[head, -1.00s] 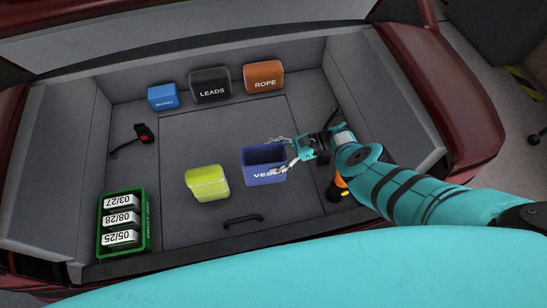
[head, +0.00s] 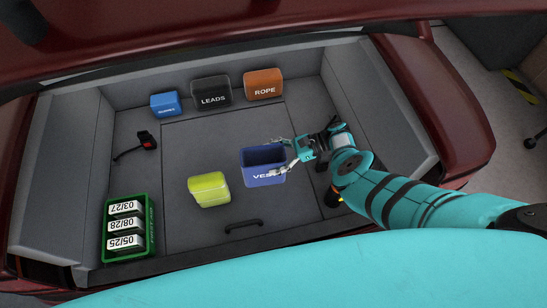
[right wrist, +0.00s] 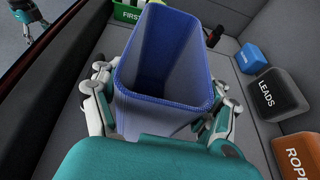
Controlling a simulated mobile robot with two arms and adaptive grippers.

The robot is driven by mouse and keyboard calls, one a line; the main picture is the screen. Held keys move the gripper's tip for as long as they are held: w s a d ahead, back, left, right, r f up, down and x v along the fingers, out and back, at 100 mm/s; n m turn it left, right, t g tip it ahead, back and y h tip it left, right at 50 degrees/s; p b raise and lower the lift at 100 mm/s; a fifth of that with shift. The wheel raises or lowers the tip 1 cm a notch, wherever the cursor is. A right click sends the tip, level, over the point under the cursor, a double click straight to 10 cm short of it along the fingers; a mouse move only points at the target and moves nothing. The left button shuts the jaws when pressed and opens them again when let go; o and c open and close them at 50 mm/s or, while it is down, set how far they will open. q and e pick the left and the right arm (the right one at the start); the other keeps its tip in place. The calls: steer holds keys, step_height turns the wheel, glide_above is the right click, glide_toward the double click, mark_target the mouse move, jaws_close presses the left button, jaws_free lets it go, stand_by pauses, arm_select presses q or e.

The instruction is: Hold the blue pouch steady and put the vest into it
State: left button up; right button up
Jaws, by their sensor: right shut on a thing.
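The blue pouch (head: 263,177), marked with white letters partly hidden by a finger, stands upright and open-topped on the trunk floor. It looks empty in the right wrist view (right wrist: 160,110). My right gripper (head: 281,156) is shut on the pouch from its right side, with fingers along its walls. The vest, a folded yellow-green block (head: 209,190), lies on the floor left of the pouch, apart from it. My left gripper (right wrist: 38,28) shows small at the top left of the right wrist view, away from the pouch; its jaws are unclear. It is outside the head view.
A green crate (head: 150,254) with dated white packs stands at the front left. A small blue box (head: 165,103), a black LEADS box (head: 211,92) and an orange ROPE box (head: 263,84) line the back. A black handle (head: 244,224) lies in front; floor around the vest is clear.

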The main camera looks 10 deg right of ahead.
steer(key=shift+f+b, duration=4.35)
steer(key=shift+f, duration=0.35)
arm_select(q)
step_height(320, 180, down, 9)
steer(key=shift+r, duration=0.1)
steer(key=shift+c, duration=0.4)
